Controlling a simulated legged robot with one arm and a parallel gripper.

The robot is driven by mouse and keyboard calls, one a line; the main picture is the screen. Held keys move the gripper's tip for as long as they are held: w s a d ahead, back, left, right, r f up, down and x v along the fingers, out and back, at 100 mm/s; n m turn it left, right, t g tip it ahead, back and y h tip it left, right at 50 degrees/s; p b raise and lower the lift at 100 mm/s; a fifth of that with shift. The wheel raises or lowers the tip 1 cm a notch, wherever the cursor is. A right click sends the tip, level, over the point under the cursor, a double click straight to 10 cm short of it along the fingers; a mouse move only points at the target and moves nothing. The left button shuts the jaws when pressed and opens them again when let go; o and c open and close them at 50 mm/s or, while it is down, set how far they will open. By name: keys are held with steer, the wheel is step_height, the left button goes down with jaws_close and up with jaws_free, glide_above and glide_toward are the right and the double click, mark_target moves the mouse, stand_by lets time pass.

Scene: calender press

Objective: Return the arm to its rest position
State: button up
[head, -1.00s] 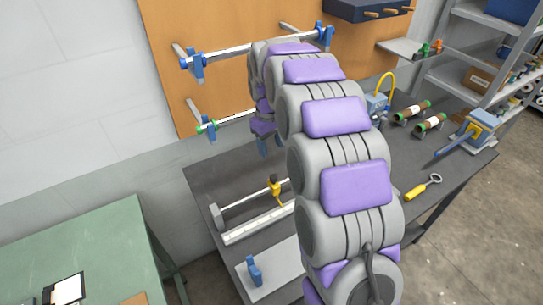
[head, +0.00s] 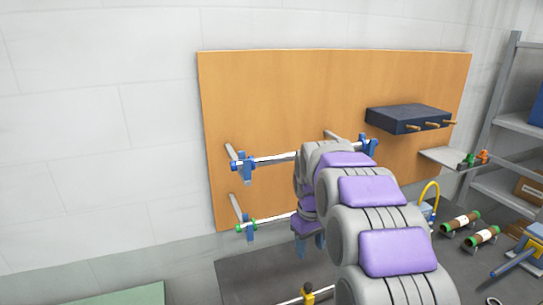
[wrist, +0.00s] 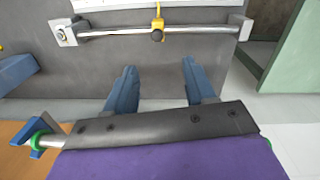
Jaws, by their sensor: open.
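My arm, grey with purple pads, reaches from the lower right toward the wooden board in the head view. My gripper (head: 310,245) hangs at its far end, in front of the lower rod (head: 270,221). Its blue fingers point down. In the wrist view the two blue fingers (wrist: 160,85) are spread apart with nothing between them. Beyond them is the dark bench top (wrist: 85,75). The arm hides part of both rods on the board.
The wooden board (head: 270,100) carries an upper rod (head: 275,159) in blue clamps and a dark box (head: 408,118). On the bench is a metal bar (wrist: 110,32) with a yellow clamp (wrist: 157,25). Brown rollers (head: 460,222) lie at right. A green table (wrist: 293,55) stands nearby.

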steer(key=s+f+m+g, duration=0.1)
steer(key=s+m, duration=0.1)
steer(key=s, duration=1.8)
steer(key=s+d+f+m+g+b, duration=0.1)
steer(key=s+f+m, duration=0.1)
steer(key=s, duration=1.8)
steer(key=shift+m+y, duration=0.3)
steer(key=shift+m, duration=0.3)
steer(key=shift+f, duration=0.1)
steer(key=shift+s+d, duration=0.1)
